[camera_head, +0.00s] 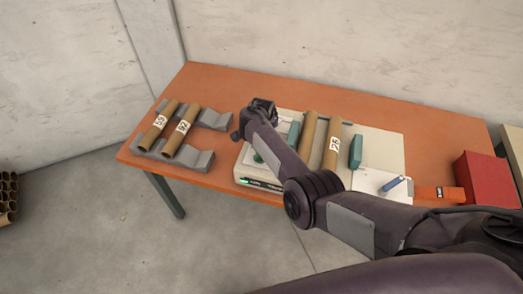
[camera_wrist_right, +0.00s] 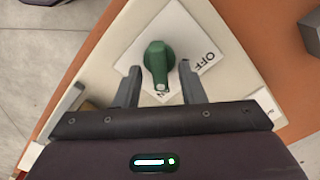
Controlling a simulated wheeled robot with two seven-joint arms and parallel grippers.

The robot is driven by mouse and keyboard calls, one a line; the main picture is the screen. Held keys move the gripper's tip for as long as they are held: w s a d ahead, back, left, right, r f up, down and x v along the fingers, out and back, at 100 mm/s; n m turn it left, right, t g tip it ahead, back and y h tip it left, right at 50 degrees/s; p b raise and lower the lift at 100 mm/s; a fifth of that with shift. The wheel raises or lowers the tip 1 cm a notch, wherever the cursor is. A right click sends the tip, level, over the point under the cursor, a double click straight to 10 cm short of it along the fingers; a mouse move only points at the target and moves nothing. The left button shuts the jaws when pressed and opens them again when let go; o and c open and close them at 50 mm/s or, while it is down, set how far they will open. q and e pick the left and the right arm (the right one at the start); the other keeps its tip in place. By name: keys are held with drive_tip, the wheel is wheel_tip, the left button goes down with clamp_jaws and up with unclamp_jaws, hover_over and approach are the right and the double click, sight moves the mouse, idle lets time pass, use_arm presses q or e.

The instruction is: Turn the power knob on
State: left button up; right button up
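The green power knob (camera_wrist_right: 156,60) sits on a white square label plate (camera_wrist_right: 190,30) on the pale machine top in the right wrist view. Its white mark points down toward the ON lettering; the OFF lettering (camera_wrist_right: 202,62) is to its right. My right gripper (camera_wrist_right: 159,68) is open, with one finger on each side of the knob's lower end and a gap visible on both sides. In the head view my right arm reaches across the winder (camera_head: 376,150), and its fingers are hidden. The left gripper is not in view.
The winder stands on an orange table (camera_head: 220,90). Cardboard tubes (camera_head: 172,135) rest on grey cradles at left, and more tubes (camera_head: 332,145) lie on the winder. A blue marker (camera_head: 392,184), an orange item (camera_head: 437,193) and a red box (camera_head: 486,180) are at right.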

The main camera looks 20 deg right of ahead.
wheel_tip(320, 180, up, 8)
drive_tip(key=shift+f+p, duration=0.1)
drive_tip(key=shift+p, duration=0.45)
idle(0.4)
